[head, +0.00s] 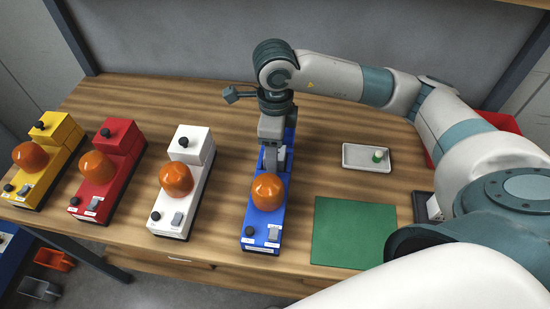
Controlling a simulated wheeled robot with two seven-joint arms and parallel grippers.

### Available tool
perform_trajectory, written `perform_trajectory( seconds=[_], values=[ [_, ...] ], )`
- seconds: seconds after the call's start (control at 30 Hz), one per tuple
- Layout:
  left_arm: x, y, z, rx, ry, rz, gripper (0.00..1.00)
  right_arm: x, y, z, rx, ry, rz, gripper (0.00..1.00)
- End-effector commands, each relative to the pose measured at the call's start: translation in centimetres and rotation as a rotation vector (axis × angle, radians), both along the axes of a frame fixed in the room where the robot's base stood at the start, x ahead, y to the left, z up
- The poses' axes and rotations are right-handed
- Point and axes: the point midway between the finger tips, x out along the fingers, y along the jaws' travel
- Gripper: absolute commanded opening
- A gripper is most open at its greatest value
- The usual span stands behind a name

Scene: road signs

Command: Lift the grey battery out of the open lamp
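The blue lamp (262,230) with an orange dome stands on the wooden table, right of the other lamps. My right gripper (270,164) points down into the rear part of the blue lamp, behind the dome. The gripper and wrist cover most of that part. I cannot make out the grey battery apart from the grey gripper parts there, nor whether the fingers are open or shut on it. My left gripper is not in view.
Yellow (63,133), red (123,144) and white (193,202) lamps stand at left. A pale tray (352,164) holds a small green-and-white piece. A green mat (352,232) lies in front of it. A red bin (499,121) is partly hidden behind my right arm.

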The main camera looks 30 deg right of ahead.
Motion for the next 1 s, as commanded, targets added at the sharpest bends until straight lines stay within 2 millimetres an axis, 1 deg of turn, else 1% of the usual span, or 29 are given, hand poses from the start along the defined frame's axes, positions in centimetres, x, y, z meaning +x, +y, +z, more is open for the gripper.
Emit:
perform_trajectory(
  seconds=[0.1, 0.37, 0.4, 0.47, 0.5, 0.57, 0.6, 0.63, 0.87, 1.0],
  values=[
    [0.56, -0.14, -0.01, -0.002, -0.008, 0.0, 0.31, 0.01, -0.01, -0.01, 0.0, 0.0, 0.0, 0.61],
    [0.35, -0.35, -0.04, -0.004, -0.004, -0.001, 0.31, 0.02, -0.01, 0.02, 0.0, 0.0, 0.0, 0.61],
    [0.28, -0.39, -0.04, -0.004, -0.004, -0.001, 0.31, 0.02, -0.01, 0.02, 0.0, 0.0, 0.0, 0.51],
    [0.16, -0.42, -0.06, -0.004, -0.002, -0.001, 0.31, 0.02, -0.01, 0.03, 0.0, 0.0, 0.0, 0.37],
    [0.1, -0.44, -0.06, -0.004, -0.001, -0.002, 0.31, 0.02, -0.01, 0.03, 0.0, 0.0, 0.0, 0.27],
    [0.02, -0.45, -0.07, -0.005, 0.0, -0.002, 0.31, 0.02, -0.01, 0.03, -0.001, -0.001, 0.0, 0.13],
    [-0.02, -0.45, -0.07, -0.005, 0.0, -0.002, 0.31, 0.02, -0.01, 0.03, -0.001, -0.001, 0.0, 0.04],
    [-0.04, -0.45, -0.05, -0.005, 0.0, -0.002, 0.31, 0.05, 0.0, 0.1, 0.0, -0.001, 0.0, 0.02],
    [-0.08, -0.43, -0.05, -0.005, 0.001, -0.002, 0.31, 0.08, -0.03, 0.15, 0.0, -0.001, 0.0, 0.02],
    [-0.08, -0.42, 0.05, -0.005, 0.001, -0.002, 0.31, 0.29, -0.22, 0.58, 0.0, -0.004, -0.001, 0.02]
  ],
)
